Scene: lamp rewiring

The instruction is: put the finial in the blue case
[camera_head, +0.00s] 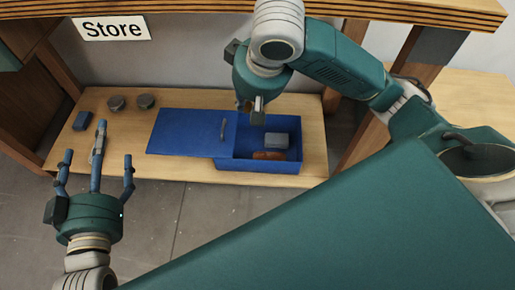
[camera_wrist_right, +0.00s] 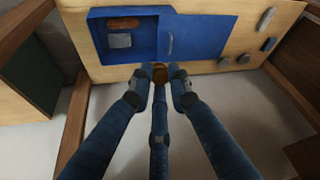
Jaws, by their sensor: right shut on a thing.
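The blue case (camera_head: 285,167) stands on the wooden shelf, its interior exposed on the right side. Its blue lid (camera_head: 190,133) lies to the left, with a grey handle. My right gripper (camera_head: 257,114) comes down from above and behind the case's open part. In the right wrist view the gripper (camera_wrist_right: 160,76) is shut on a small brown-gold piece, apparently the finial (camera_wrist_right: 160,74). Its shape is mostly hidden by the fingers. My left gripper (camera_head: 96,160) is open and empty at the left, in front of the shelf.
Inside the case are a grey block (camera_head: 276,140) and a brown-orange piece (camera_head: 269,155). Two round grey things (camera_head: 116,103) (camera_head: 146,101) and a small blue block (camera_head: 82,121) lie on the shelf's left.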

